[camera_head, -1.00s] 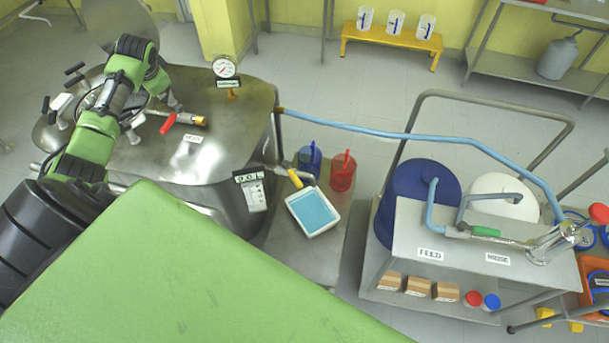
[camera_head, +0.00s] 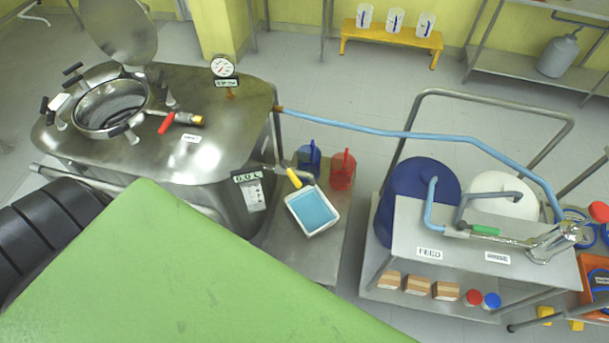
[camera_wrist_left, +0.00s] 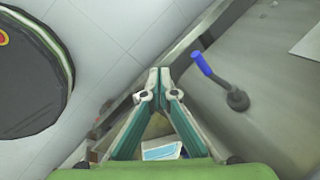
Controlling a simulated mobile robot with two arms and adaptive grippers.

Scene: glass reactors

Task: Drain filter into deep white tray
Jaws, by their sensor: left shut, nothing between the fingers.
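The deep white tray (camera_head: 300,229) stands on a low metal shelf beside the steel vessel (camera_head: 225,160); its inside is flat light blue. A yellow-handled valve (camera_head: 293,178) on the vessel's side sits at the tray's back edge. I cannot tell which part is the filter. The vessel's round hatch (camera_head: 112,105) is open, its lid raised. My left gripper (camera_wrist_left: 160,78) is shut and empty in the left wrist view. A blue lever (camera_wrist_left: 203,64) is near its tips, apart from them. A blue-and-white patch (camera_wrist_left: 160,150) shows between the fingers. My right gripper is not in view.
Blue (camera_head: 309,158) and red (camera_head: 342,170) jugs stand behind the tray. A light-blue hose (camera_head: 400,133) runs from the vessel to a metal cart (camera_head: 460,215) with drums at the right. Floor is clear between vessel and yellow bench (camera_head: 390,48).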

